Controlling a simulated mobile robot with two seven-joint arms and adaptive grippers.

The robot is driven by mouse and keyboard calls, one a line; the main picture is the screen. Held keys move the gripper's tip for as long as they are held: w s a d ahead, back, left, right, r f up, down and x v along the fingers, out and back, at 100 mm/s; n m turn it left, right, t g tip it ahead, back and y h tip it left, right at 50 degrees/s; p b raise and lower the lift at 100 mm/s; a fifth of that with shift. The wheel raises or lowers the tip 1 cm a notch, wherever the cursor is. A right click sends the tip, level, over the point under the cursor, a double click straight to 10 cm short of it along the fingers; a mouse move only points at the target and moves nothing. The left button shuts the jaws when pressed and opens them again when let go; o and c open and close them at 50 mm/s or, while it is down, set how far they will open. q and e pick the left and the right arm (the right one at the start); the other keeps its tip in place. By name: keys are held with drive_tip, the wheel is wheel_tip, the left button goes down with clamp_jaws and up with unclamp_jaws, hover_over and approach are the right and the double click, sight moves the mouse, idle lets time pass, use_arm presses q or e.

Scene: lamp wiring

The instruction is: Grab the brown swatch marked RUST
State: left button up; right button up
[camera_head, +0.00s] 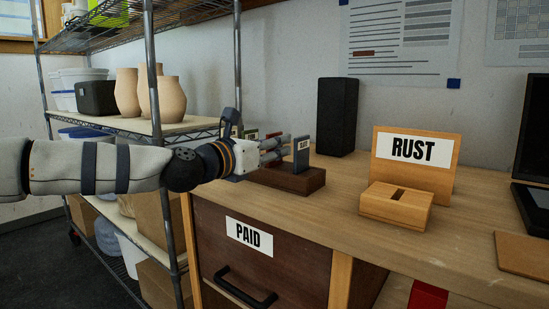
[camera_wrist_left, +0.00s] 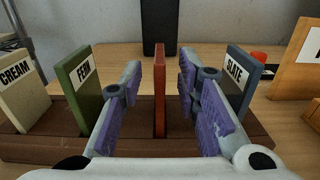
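A red-brown swatch (camera_wrist_left: 160,88) stands upright in a slot of the dark brown rack (camera_wrist_left: 60,141), seen nearly edge-on in the left wrist view. Its label does not show from this side. My left gripper (camera_head: 272,151) is open, with one purple-padded finger on each side of this swatch and gaps between pads and swatch. The rack also shows in the head view (camera_head: 297,182). A green FERN swatch (camera_wrist_left: 80,85) stands left of the fingers, and a blue-grey SLATE swatch (camera_wrist_left: 236,80) stands close to the right finger. My right gripper is not in view.
A CREAM swatch (camera_wrist_left: 18,92) stands at the rack's left end. A wooden holder marked RUST (camera_head: 395,205) with an empty slot is on the desk to the right. A black speaker-like box (camera_head: 337,115) stands behind the rack. Metal shelving (camera_head: 150,60) is near my left arm.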

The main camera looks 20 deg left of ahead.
use_arm(q)
drive_tip(key=shift+w+d, duration=0.15)
drive_tip(key=shift+w, duration=0.3)
clamp_jaws()
